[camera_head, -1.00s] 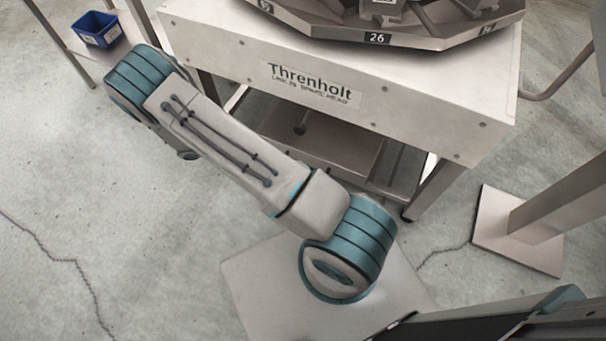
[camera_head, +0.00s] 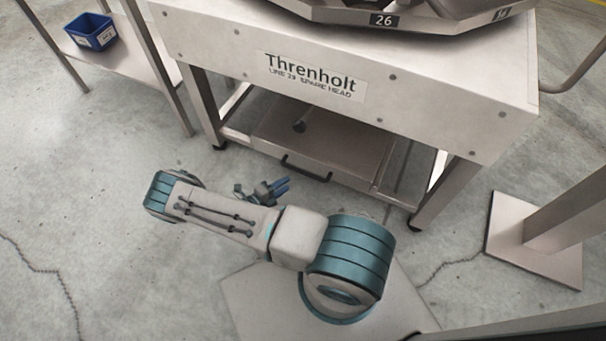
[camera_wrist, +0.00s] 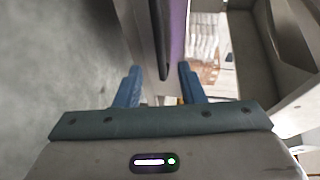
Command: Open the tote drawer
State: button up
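The tote drawer (camera_head: 335,150) is a grey, shallow drawer low under the Threnholt table, with a black bar handle (camera_head: 306,169) along its front edge. How far it stands open is hard to tell. My gripper (camera_head: 283,187) is just in front of the drawer, a little left of and below the handle in the head view. In the wrist view my gripper (camera_wrist: 159,78) has its two blue fingers spread wide. The dark handle (camera_wrist: 162,62) shows between them and ahead, running lengthwise in the picture. No contact between fingers and handle can be seen.
A blue bin (camera_head: 91,32) sits on a side shelf at upper left. A post on a square base plate (camera_head: 545,240) stands at right. The floor at left is clear.

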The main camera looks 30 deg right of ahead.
aim_at(303, 172)
jog(key=b+x, duration=0.2)
jog(key=x, duration=0.8)
grip_shut()
